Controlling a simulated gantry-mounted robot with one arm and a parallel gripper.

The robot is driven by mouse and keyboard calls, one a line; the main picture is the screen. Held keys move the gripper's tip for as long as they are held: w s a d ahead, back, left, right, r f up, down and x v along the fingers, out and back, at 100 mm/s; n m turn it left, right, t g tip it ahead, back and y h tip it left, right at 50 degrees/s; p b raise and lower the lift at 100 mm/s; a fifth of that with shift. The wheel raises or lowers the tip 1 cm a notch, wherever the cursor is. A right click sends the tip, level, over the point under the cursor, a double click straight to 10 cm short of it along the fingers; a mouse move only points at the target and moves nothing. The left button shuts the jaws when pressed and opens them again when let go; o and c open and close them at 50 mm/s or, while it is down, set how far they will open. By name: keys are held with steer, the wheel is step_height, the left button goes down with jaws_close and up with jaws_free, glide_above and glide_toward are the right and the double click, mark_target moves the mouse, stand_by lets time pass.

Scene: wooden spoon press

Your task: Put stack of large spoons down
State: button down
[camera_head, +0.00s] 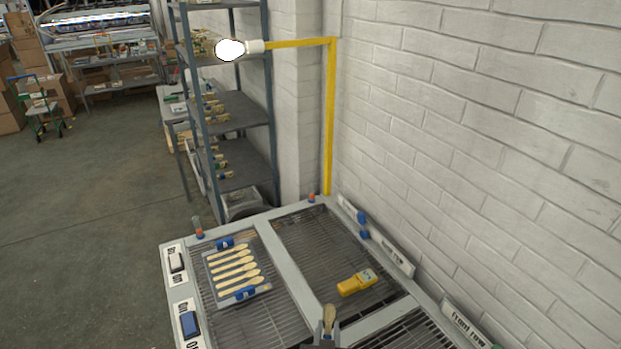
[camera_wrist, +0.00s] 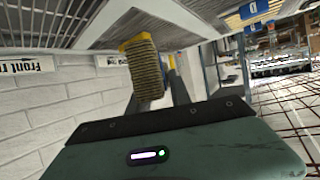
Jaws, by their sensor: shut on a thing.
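My gripper (camera_head: 329,338) is at the bottom of the head view, near the grey frame's middle bar. It is shut on a stack of large spoons (camera_head: 329,318), light wood, held upright. In the wrist view the stack (camera_wrist: 146,72) shows as a ribbed tan block by the fingers, with something yellow at its top edge. The wrist view looks upside down. How far the stack is from the frame is not clear.
A grey frame (camera_head: 280,245) with mesh bays lies ahead. The left bay bears a rack with several wooden spoons (camera_head: 236,265) and blue end pieces. The right bay bears a yellow device (camera_head: 357,282) and has bare mesh behind it. A white brick wall (camera_head: 480,140) stands right.

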steer(key=a+n+y, duration=0.1)
steer(key=a+y, duration=0.1)
steer(key=a, duration=0.3)
steer(key=s+r+p, duration=0.5)
steer(key=r+p, duration=0.4)
steer(key=p, duration=0.2)
steer(key=s+r+p, duration=0.5)
steer(key=r+p, duration=0.5)
steer(key=p, duration=0.2)
steer(key=shift+d+r+p, duration=0.15)
steer(key=shift+d+p, duration=0.05)
steer(key=shift+p, duration=0.1)
steer(key=shift+s, duration=0.15)
